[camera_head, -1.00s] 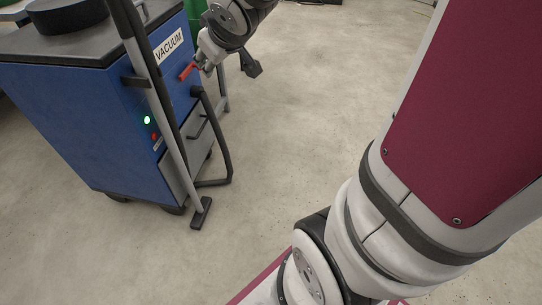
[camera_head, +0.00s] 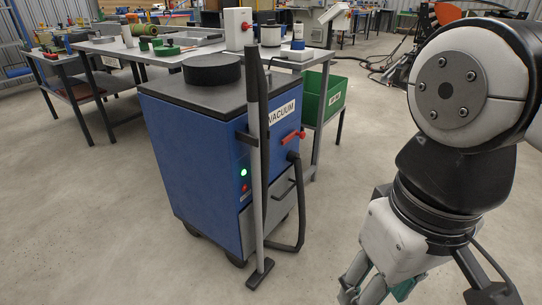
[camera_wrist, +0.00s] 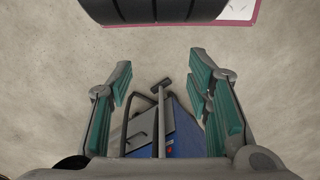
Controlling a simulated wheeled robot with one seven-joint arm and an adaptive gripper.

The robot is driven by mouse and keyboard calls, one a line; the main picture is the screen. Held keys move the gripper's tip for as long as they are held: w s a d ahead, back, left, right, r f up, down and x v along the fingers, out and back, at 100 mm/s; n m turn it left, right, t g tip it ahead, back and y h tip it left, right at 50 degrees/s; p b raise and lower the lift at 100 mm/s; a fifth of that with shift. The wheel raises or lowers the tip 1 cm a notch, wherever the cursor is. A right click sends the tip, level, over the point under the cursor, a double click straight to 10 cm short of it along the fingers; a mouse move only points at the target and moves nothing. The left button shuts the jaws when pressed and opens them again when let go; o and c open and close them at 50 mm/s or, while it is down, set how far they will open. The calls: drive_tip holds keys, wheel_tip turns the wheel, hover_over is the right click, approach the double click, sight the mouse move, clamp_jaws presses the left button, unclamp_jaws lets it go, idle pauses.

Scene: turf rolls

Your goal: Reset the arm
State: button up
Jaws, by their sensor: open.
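My gripper (camera_head: 372,282) hangs at the lower right of the head view, pointing down and partly cut off by the bottom edge. In the wrist view my gripper (camera_wrist: 162,75) has its two teal-padded fingers spread wide, with nothing between the pads but a distant view of floor and cabinet. The gripper is open and empty, apart from the blue vacuum cabinet (camera_head: 190,160). The cabinet also shows in the wrist view (camera_wrist: 187,132). My arm stands at the right of the head view.
The cabinet has a red lever (camera_head: 293,136), a green light (camera_head: 243,172) and an upright grey wand (camera_head: 256,190) at its front. A workbench (camera_head: 170,55) and a green crate (camera_head: 325,98) stand behind. Bare concrete floor (camera_head: 335,200) lies between cabinet and arm.

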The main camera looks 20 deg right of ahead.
drive_tip(key=shift+r, duration=0.1)
idle(0.6)
wheel_tip(320, 180, up, 32)
drive_tip(key=t+p, duration=0.4)
drive_tip(key=p, duration=2.6)
drive_tip(key=shift+d+f, duration=0.25)
